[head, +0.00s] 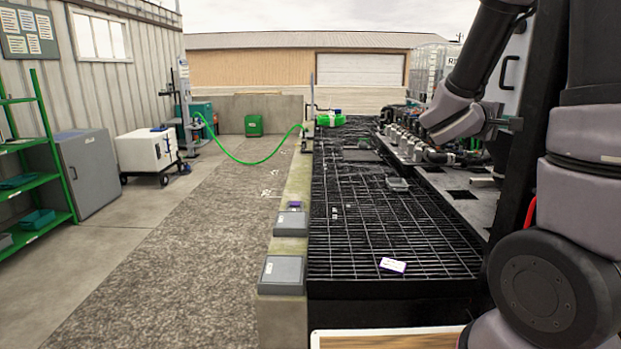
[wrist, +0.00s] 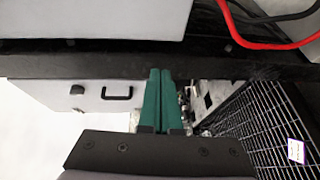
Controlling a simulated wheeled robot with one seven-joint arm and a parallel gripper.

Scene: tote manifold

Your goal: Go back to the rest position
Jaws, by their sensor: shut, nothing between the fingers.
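My gripper (wrist: 160,75) shows in the wrist view with its two green fingers together and nothing between them. The fingers point toward a dark horizontal bar, with a grey-white cabinet face (wrist: 62,92) with a black handle to their left. In the head view my arm reaches down from the upper right, over the right side of the black grating and near the row of valves. The fingers themselves cannot be made out clearly there.
The black grating (head: 370,220) bears a small white-and-purple box (head: 393,265) and a clear tray (head: 397,184). The valve manifold (head: 408,146) stands at its right. Grey boxes (head: 283,270) line the left ledge. A green hose (head: 250,162) hangs across the walkway. Red and black cables (wrist: 262,40) run close in the wrist view.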

